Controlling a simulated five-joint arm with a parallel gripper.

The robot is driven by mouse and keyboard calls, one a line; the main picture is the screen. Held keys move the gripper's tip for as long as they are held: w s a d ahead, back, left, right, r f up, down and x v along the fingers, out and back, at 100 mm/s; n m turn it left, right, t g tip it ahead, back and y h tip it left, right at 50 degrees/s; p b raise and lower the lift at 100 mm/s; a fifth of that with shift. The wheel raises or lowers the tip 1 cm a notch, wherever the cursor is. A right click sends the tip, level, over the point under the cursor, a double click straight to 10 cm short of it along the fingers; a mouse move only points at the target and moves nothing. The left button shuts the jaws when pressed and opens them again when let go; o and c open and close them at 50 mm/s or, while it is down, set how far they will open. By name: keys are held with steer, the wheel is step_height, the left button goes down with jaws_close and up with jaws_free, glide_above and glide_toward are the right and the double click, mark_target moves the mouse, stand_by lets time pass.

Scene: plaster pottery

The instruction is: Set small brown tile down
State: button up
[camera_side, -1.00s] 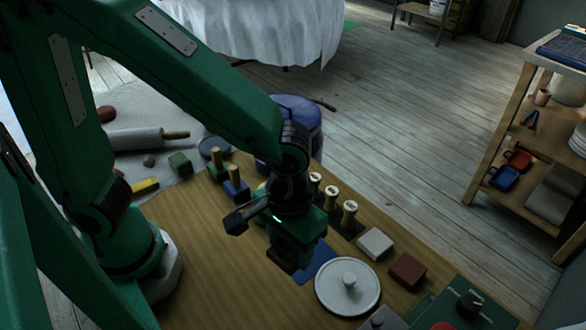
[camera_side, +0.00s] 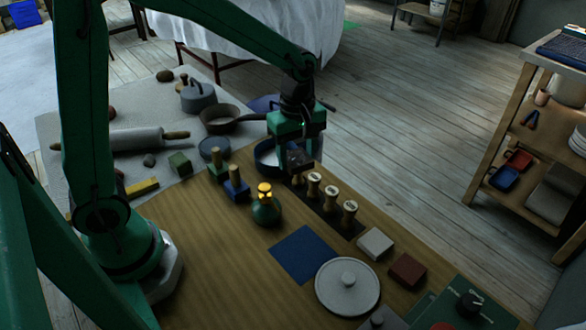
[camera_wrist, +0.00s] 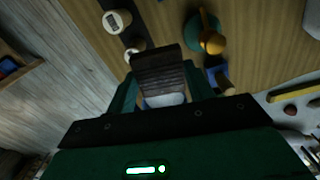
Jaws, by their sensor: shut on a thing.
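My gripper (camera_side: 299,150) is in the air toward the back of the wooden table, beside and partly in front of a dark blue bowl (camera_side: 265,160). It is shut on the small brown tile (camera_side: 299,160), which looks dark in the side view. In the wrist view the ridged dark brown tile (camera_wrist: 158,68) sticks out from between the jaws. A blue square mat (camera_side: 307,255) lies bare on the table, in front of the gripper. How high the tile is above the table is hard to tell.
Several wooden-handled stamps (camera_side: 331,198) stand on a dark strip close to the gripper. A white block (camera_side: 375,243), a reddish block (camera_side: 407,268) and a white round lid (camera_side: 347,288) lie at the right.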

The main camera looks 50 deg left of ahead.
steer(key=shift+w+a+n, duration=0.65)
steer(key=shift+a+n, duration=0.45)
steer(key=shift+a, duration=0.65)
glide_above(276, 160)
step_height(276, 160, down, 7)
steer(key=shift+d+r, duration=0.1)
steer(key=shift+f, duration=2.05)
steer(key=shift+f, duration=0.15)
steer(key=o, duration=1)
step_height(276, 160, up, 12)
steer(key=shift+r, duration=0.15)
